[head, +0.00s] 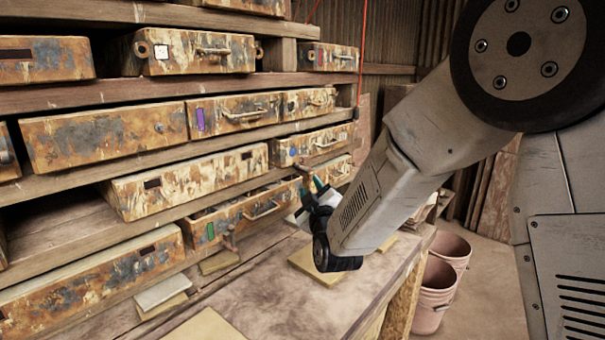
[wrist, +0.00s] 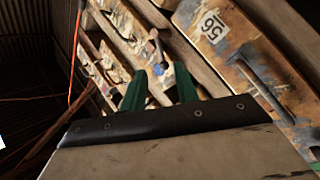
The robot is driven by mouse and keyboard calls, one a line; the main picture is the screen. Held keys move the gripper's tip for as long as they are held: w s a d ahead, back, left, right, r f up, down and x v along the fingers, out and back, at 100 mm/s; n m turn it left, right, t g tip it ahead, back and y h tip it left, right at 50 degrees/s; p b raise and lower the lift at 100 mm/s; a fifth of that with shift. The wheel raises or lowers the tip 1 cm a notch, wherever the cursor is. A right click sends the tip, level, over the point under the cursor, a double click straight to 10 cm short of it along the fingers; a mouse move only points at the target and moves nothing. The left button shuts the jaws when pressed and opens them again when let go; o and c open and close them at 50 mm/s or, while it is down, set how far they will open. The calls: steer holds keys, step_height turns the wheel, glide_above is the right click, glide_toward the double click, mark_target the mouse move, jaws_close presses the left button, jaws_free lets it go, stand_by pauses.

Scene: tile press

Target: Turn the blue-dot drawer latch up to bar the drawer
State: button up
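The blue dot (head: 292,152) is on the face of a small rusty drawer (head: 318,143) in the head view. It also shows in the wrist view (wrist: 159,69), in the gap between my fingers. A brownish latch piece (head: 306,172) is below the dot, partly hidden by my gripper. In the wrist view a latch-like piece with a pale end (wrist: 155,40) is just beyond the dot. My gripper (head: 312,184) is in front of the drawers, just below the blue-dot drawer. Its two green fingers (wrist: 160,90) are apart with nothing seen between them. Contact with the latch cannot be told.
Rusty drawers fill the wooden rack. The green-marked drawer (head: 240,215) below stands slightly out. Tiles (head: 312,268) lie on the bench (head: 285,310). Pink buckets (head: 436,290) stand beside it.

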mark_target(301, 168)
steer(key=x, duration=0.8)
steer(key=shift+a+t, duration=0.35)
steer(key=shift+t, duration=0.05)
steer(key=shift+s+r, duration=0.1)
steer(key=shift+s, duration=0.05)
jaws_close()
